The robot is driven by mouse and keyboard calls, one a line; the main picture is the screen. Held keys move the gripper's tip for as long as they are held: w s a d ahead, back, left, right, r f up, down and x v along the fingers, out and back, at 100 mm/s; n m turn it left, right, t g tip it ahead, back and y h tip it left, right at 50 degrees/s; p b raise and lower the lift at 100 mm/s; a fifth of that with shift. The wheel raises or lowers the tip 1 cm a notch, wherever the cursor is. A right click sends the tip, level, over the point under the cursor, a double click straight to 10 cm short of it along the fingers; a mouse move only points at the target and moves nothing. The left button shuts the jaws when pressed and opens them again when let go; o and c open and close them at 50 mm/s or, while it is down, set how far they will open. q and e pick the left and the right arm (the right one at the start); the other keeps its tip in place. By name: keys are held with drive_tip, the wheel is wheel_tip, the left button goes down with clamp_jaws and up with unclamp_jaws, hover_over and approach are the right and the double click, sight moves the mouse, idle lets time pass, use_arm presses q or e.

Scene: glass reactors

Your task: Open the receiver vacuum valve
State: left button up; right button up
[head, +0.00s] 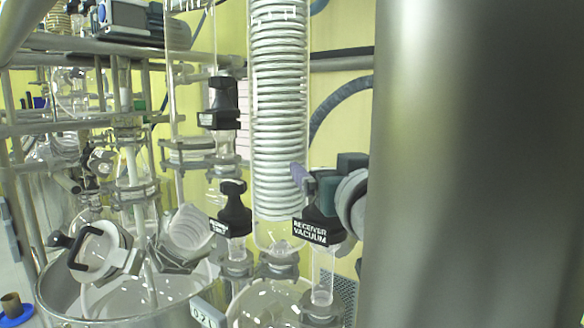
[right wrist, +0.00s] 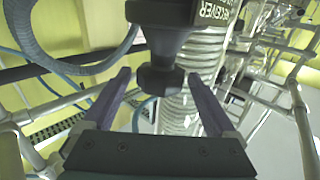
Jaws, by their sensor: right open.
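The receiver vacuum valve (head: 318,228) is a black body with a white-lettered RECEIVER VACUUM label, on glass piping right of the coiled condenser. In the right wrist view its black flared knob (right wrist: 162,68) is between the two purple fingers, with room on both sides. My right gripper (head: 312,180) is at the top of the valve, open, coming in from the right. In the right wrist view its fingers (right wrist: 159,76) straddle the knob without visibly closing on it. The valve's knob is mostly hidden by the gripper in the head view. My left gripper is not in view.
The glass condenser with a coil (head: 279,110) stands just left of the valve. Another black valve (head: 234,208) is farther left. A wide steel column (head: 475,170) fills the right side of the head view. A grey hose (right wrist: 62,50) curves near the right gripper.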

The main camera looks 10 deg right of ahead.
drive_tip(key=c, duration=1.4)
drive_tip(key=shift+d+r+n+y+p, duration=0.2)
drive_tip(key=shift+n+y+p, duration=0.5)
drive_tip(key=shift+y+p, duration=0.5)
drive_tip(key=shift+n+g+y+p, duration=0.45)
drive_tip(key=shift+n+y, duration=0.35)
drive_tip(key=shift+y, duration=0.2)
drive_tip(key=shift+f+n+g+y, duration=0.15)
drive_tip(key=shift+n+g+y, duration=0.1)
drive_tip(key=shift+n+y, duration=0.25)
drive_tip(key=shift+f+n+g+y+b, duration=0.15)
drive_tip(key=shift+n+g+y+b, duration=0.5)
drive_tip(key=shift+y, duration=0.55)
drive_tip(key=shift+a+n+g+y+b, duration=0.1)
drive_tip(key=shift+n+g+y+b, duration=0.55)
drive_tip(key=shift+y+b, duration=0.5)
drive_tip(key=shift+n+g+y+b, duration=0.45)
drive_tip(key=shift+n+b, duration=0.15)
drive_tip(key=shift+b, duration=0.15)
